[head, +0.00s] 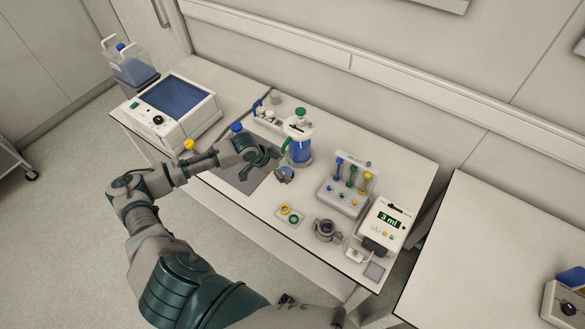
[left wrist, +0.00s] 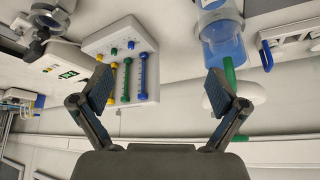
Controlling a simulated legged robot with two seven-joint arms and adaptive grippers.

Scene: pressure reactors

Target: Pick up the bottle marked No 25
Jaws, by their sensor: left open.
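No marking No 25 can be read in either view. A clear vessel with blue liquid and a green cap (head: 300,140) stands upright on the table; a vessel with blue liquid (left wrist: 222,42) shows at upper right in the left wrist view. A blue cap (head: 236,127) and a yellow cap (head: 189,145) show behind my left arm, and what is under them is mostly hidden. My left gripper (head: 272,160) is open and empty, just left of the green-capped vessel in the head view. Its spread fingers (left wrist: 160,90) also show in the left wrist view. My right gripper is not in view.
A small tray with rings (head: 290,215) and a grey clamp-like part (head: 326,230) lie in front. A bath with blue contents (head: 175,100) stands left.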

